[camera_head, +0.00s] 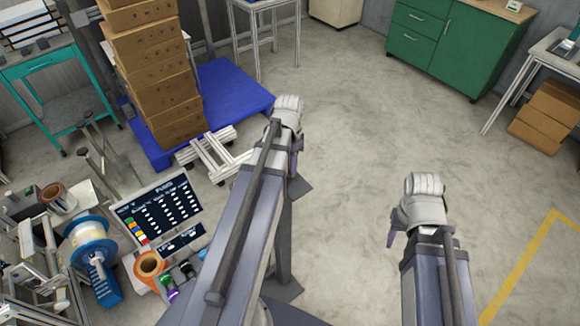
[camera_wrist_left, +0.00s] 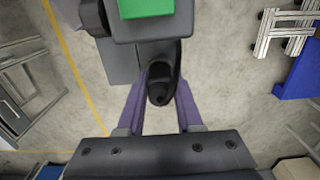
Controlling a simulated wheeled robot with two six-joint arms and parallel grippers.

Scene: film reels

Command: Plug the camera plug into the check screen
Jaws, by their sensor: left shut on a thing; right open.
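My left gripper (camera_head: 293,166) hangs over the open floor in the middle of the head view, its fingers mostly hidden by the arm. In the left wrist view its two purple fingers (camera_wrist_left: 164,84) are shut on a black rounded thing (camera_wrist_left: 160,74). I cannot tell from its shape whether this is the camera plug. My right gripper (camera_head: 392,236) is open over bare floor at the right; only part of a finger shows.
A reel with a blue rim (camera_head: 90,240) and a small orange reel (camera_head: 149,265) stand near the screen. Stacked cardboard boxes (camera_head: 155,70) stand on a blue pallet (camera_head: 235,90). A green cabinet (camera_head: 455,45) is at the back right. The middle floor is clear.

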